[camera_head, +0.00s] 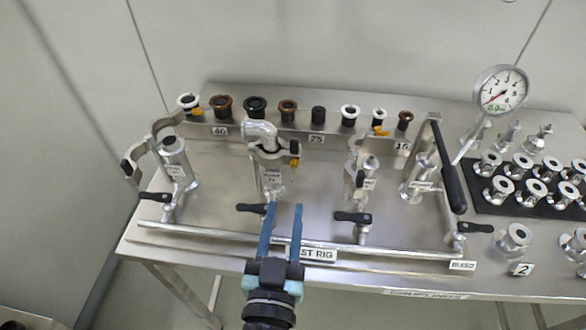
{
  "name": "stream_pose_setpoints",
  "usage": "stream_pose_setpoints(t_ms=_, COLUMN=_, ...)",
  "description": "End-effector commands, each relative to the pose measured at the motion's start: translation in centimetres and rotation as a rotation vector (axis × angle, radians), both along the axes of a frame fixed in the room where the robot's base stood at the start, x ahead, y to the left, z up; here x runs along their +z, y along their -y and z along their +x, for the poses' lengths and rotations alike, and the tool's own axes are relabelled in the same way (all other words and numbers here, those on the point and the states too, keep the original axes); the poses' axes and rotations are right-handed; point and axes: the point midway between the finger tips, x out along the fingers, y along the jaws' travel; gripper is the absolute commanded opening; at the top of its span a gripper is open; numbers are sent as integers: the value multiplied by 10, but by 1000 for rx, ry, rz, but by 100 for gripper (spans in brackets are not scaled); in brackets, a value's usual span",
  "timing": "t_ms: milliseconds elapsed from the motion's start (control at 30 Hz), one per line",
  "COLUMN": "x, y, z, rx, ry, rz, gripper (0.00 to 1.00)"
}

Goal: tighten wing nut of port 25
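A silver port column (270,190), second from the left on the test rig, carries a small label that is too blurred to read surely. A dark clamp (268,149) sits around its upper joint, below a silver elbow fitting (260,131). An orange wing nut (295,162) shows at the clamp's right side; how tight it is cannot be told. My gripper (284,207) has two blue fingers, apart with nothing between them. It is in front of and below the clamp in the picture, not visibly touching it.
Black-handled valves (352,218) line the front, near a horizontal pipe (290,246). A back rack (335,134) holds rings and clamps, labelled 40, 25 and 16. A gauge (500,91) and a black handle (449,181) stand right. Flanged fittings crowd a dark mat (477,202).

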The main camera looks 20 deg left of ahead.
Motion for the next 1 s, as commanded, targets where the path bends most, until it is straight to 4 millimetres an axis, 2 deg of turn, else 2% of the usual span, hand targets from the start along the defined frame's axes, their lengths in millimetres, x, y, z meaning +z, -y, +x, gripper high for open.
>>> stream_pose_setpoints(t_ms=300, x=2, y=-16, z=54, rx=0, ry=0, rz=-1, gripper=39)
stream_pose_setpoints(t_ms=500, x=1, y=-23, z=80, rx=-1, ry=-2, rz=-1, gripper=39)
stream_pose_setpoints(t_ms=700, x=0, y=-26, z=93, rx=-1, ry=-2, rz=-1, gripper=39)
stream_pose_setpoints(t_ms=1000, x=-1, y=-27, z=94, rx=-1, ry=-3, rz=-1, gripper=39)
